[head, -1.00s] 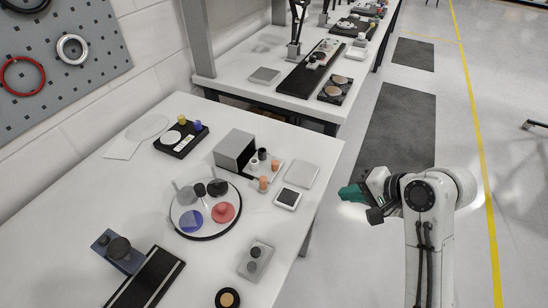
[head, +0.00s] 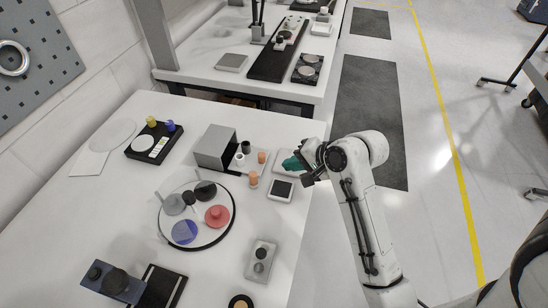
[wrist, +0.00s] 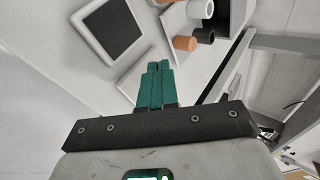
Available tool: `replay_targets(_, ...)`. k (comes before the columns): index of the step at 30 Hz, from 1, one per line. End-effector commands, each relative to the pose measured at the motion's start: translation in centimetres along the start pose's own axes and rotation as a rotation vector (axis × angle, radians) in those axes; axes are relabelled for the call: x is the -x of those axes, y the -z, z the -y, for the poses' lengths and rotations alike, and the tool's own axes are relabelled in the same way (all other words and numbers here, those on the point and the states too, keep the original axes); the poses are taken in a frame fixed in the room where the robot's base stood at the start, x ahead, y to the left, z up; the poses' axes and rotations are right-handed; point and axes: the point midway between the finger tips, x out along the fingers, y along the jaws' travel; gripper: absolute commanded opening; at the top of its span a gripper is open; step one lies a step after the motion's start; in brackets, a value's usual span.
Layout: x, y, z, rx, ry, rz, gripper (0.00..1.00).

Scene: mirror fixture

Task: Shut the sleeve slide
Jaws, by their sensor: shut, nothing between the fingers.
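The sleeve is a grey box (head: 215,147) on the near table in the head view. Its slide, a light tray (head: 240,166), sticks out of the box's right side. Orange, white and dark small cylinders stand on or beside it; one orange cylinder (head: 253,178) is at its front. In the wrist view the tray (wrist: 186,22) and cylinders show at the top, partly cut off. My gripper (head: 291,163) has green fingers, close together and empty. It is to the right of the slide, apart from it in the head view. The green fingers also show in the wrist view (wrist: 158,72).
A round tray (head: 229,222) with coloured pieces stands to the left front. The table's right edge is close to my arm.

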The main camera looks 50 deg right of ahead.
Motion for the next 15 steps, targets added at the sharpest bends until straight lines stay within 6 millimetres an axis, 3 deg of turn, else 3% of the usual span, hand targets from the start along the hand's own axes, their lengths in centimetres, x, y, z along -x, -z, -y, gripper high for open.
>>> replay_targets(3, -2.3, 0.0, 0.0, 0.000, -0.002, 0.002, 0.00)
replay_targets(9, -4.0, 0.0, 2.1, 0.000, 0.001, 0.000, 0.00)
replay_targets(15, -4.8, 0.0, 2.7, 0.000, -0.001, -0.001, 0.00)
